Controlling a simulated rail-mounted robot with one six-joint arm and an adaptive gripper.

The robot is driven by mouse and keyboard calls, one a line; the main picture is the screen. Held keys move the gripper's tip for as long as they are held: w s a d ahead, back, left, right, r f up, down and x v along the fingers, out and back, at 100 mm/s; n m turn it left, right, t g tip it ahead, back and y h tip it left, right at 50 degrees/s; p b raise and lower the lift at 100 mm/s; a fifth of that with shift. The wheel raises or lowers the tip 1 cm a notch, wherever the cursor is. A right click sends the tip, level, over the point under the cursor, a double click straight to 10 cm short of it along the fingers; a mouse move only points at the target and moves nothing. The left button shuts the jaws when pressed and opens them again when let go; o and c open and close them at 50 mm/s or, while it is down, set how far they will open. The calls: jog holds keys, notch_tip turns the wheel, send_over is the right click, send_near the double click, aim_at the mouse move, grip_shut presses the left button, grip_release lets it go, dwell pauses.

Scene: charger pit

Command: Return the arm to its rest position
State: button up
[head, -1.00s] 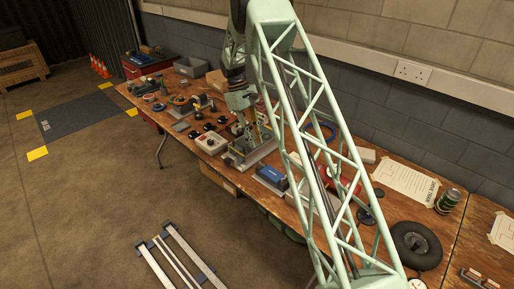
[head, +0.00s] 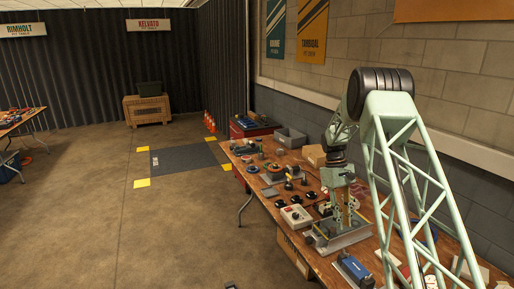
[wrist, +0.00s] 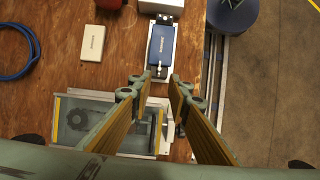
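My arm reaches out over the workbench (head: 300,246), with its elbow high and its wrist hanging down. My gripper (head: 344,224) points down above a grey tray-like fixture with yellow striped edges (head: 320,240). In the wrist view, the gripper (wrist: 163,83) has its two yellow-padded fingers apart, with nothing between them. The fixture (wrist: 80,97) lies below and left of the fingers. A blue block (wrist: 161,46) in a metal holder lies just beyond the fingertips; it also shows in the head view (head: 354,268). The exact height above the fixture is hard to tell.
A cream box (wrist: 93,43) and blue cable (wrist: 15,60) lie near the gripper. The wall is close on the right; open floor (head: 150,235) lies left.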

jog(key=s+a+r+m+t+b, duration=0.1)
jog(key=s+a+r, duration=0.3)
jog(key=s+r, duration=0.5)
jog(key=s+a+r+t, duration=0.2)
jog(key=s+a+r, duration=0.2)
jog(key=r, duration=0.8)
jog(key=s+a+r+m+t+b, duration=0.1)
jog(key=s+a+r, duration=0.3)
jog(key=s+r, duration=0.5)
jog(key=s+a+r+t, duration=0.1)
jog(key=s+a+r, duration=0.25)
jog(key=s, duration=0.45)
jog(key=s+a+r+t, duration=0.1)
jog(key=s+a+r, duration=0.1)
jog(key=s+r, duration=0.5)
jog(key=s+a+f+t, duration=0.1)
jog(key=s+a+f, duration=0.1)
jog(key=s, duration=0.8)
jog(key=s+a+f+m+t+y+b, duration=0.1)
jog(key=s+f, duration=0.2)
jog(key=s, duration=0.7)
jog(key=shift+a+f+m, duration=0.3)
jog(key=shift+a+f, duration=0.05)
jog(key=shift+w+d, duration=0.1)
jog(key=shift+d, duration=0.05)
